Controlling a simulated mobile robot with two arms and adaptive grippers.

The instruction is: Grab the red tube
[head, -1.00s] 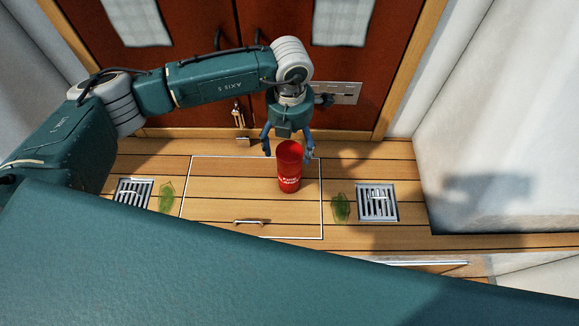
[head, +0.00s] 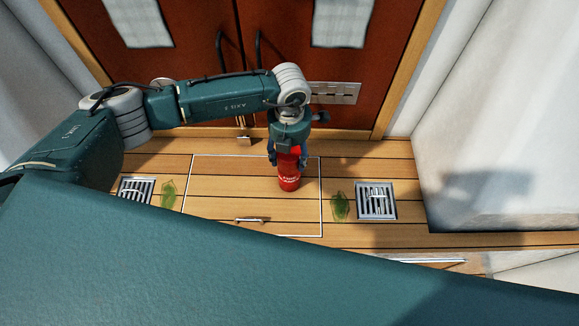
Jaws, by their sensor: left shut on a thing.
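The red tube (head: 289,183) stands upright on the wooden deck hatch, with white lettering on its front. My left gripper (head: 287,160) comes down over it from above and is shut on its upper part. The gripper and wrist hide the tube's top. The tube's base appears to be at deck level. My right gripper is not in view.
Red-brown doors (head: 270,60) with dark handles stand behind the tube. Drain grates (head: 376,201) and green leaf-like pieces (head: 340,207) lie on either side of the hatch (head: 225,200). A small metal handle (head: 249,220) is at the hatch's front. A white wall (head: 500,120) rises at right.

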